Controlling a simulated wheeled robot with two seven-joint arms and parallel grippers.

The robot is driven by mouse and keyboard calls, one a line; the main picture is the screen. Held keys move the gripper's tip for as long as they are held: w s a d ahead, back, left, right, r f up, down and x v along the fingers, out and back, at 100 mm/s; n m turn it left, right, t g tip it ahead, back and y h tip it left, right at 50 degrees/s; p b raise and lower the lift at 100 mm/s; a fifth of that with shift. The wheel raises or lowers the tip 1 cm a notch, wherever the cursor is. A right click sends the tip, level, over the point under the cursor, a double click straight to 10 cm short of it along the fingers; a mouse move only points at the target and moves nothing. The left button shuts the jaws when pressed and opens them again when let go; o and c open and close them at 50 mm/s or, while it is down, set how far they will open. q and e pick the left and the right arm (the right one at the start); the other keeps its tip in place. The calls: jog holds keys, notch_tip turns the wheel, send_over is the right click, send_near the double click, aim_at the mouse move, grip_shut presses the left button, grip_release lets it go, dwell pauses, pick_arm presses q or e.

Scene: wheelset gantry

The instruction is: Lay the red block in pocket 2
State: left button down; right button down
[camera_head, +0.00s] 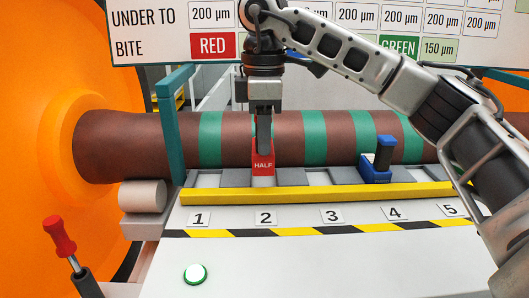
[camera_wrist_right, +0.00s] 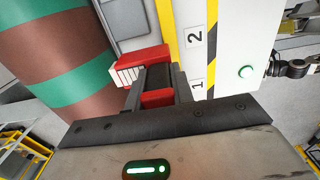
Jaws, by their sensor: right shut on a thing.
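In the right wrist view the red block (camera_wrist_right: 142,60) shows beyond and between the fingers of the right gripper (camera_wrist_right: 160,82), with a white striped end. My left gripper is not in view.
A yellow rail (camera_head: 320,193) runs along the pockets' front. The brown and green axle (camera_head: 330,135) lies behind them, with a teal post (camera_head: 168,130) at left. A green button (camera_head: 195,274) is in front.

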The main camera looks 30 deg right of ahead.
jog(key=f, duration=0.1)
jog(key=w+f, duration=0.1)
jog(key=f, duration=0.1)
jog(key=d+f, duration=0.1)
jog(key=shift+w+f+p, duration=0.2)
jog(key=shift+f+p, duration=0.05)
jog(key=shift+p, duration=0.1)
jog(key=shift+a+f, duration=0.1)
jog(key=shift+f, duration=0.3)
jog(key=c, duration=1.2)
grip_release()
notch_tip(320, 180, up, 12)
jog(key=p, duration=0.1)
jog(key=shift+r, duration=0.2)
jog(key=shift+s, duration=0.1)
